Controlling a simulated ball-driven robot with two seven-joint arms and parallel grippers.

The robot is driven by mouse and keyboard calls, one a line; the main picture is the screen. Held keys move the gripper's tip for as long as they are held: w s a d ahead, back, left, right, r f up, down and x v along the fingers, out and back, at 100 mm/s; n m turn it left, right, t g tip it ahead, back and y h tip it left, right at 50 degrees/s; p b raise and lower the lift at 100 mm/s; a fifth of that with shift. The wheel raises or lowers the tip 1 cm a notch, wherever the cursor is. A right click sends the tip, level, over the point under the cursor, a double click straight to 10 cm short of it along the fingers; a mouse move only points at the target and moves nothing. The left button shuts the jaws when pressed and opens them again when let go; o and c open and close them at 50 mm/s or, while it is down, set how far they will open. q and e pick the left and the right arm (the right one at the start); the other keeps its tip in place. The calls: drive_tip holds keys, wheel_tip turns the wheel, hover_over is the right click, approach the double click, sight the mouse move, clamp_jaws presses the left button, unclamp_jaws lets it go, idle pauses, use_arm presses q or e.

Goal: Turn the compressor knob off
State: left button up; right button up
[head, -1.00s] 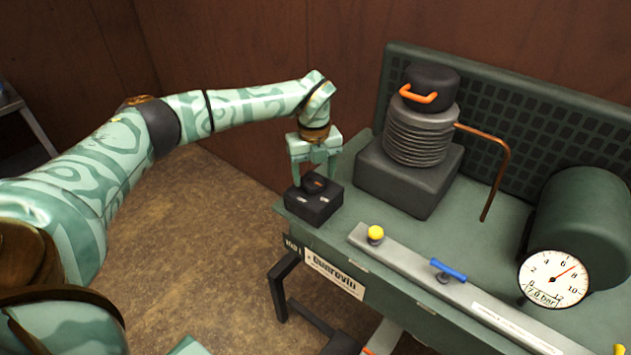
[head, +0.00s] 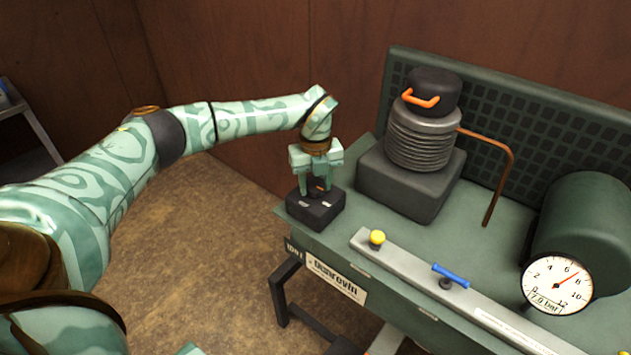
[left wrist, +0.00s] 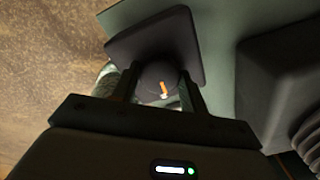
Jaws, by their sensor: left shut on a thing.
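The compressor knob (left wrist: 160,80) is round and dark with an orange mark. It sits on top of a black switch box (head: 316,210) at the left corner of the green bench. My left gripper (head: 316,190) points down over the box, its two fingers shut on the knob from either side. In the left wrist view the fingers (left wrist: 160,98) flank the knob, and the orange mark shows between them. The fingers partly hide the knob in the head view. My right gripper is not in view.
The compressor's ribbed cylinder (head: 418,143) stands right of the switch box. A grey rail with a yellow knob (head: 377,237) and a blue lever (head: 451,274) runs along the bench front. A pressure gauge (head: 557,284) is at right. Floor left of the bench is clear.

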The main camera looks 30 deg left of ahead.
use_arm(q)
drive_tip(key=shift+r+m+p, duration=0.25)
drive_tip(key=shift+m+p, duration=0.55)
drive_tip(key=shift+p, duration=0.05)
drive_tip(key=m+p, duration=0.2)
drive_tip(key=shift+m, duration=0.3)
drive_tip(key=m+p, duration=0.2)
drive_tip(key=m, duration=0.2)
drive_tip(key=shift+m, duration=0.3)
drive_tip(key=m+p, duration=0.1)
drive_tip(key=m, duration=0.3)
drive_tip(key=shift+w+f+p, duration=0.1)
drive_tip(key=shift+p, duration=0.25)
drive_tip(key=m, duration=0.4)
drive_tip(key=shift+m, duration=0.3)
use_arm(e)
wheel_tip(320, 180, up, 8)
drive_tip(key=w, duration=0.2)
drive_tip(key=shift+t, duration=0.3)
use_arm(q)
drive_tip(key=shift+p, duration=0.3)
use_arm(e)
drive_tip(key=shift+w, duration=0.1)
use_arm(q)
drive_tip(key=o, duration=1)
drive_tip(key=shift+f, duration=0.1)
